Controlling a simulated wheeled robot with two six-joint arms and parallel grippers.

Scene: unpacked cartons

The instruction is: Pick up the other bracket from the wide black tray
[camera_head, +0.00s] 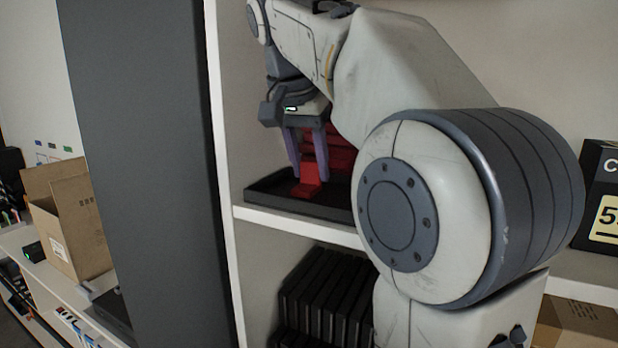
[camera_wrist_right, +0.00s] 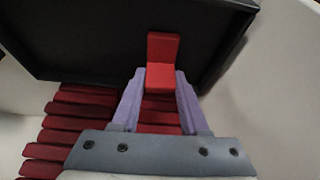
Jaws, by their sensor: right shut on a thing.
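A red angled bracket (camera_head: 308,188) is at the wide black tray (camera_head: 262,190) on the shelf. My right gripper (camera_head: 309,178) points down over the tray, its two purple fingers shut on the bracket. In the right wrist view the bracket (camera_wrist_right: 163,50) sits between the fingertips (camera_wrist_right: 160,72), with the dark tray floor (camera_wrist_right: 90,40) behind it. I cannot tell whether the bracket touches the tray. My right arm hides the right part of the tray in the head view. My left gripper is not in view.
A stack of dark red ribbed pieces (camera_head: 340,150) stands close behind the gripper. The white shelf post (camera_head: 222,150) is to the left. Black upright slotted items (camera_head: 325,295) fill the shelf below. An open carton (camera_head: 75,225) stands far left, and a black sign (camera_head: 603,200) at the right.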

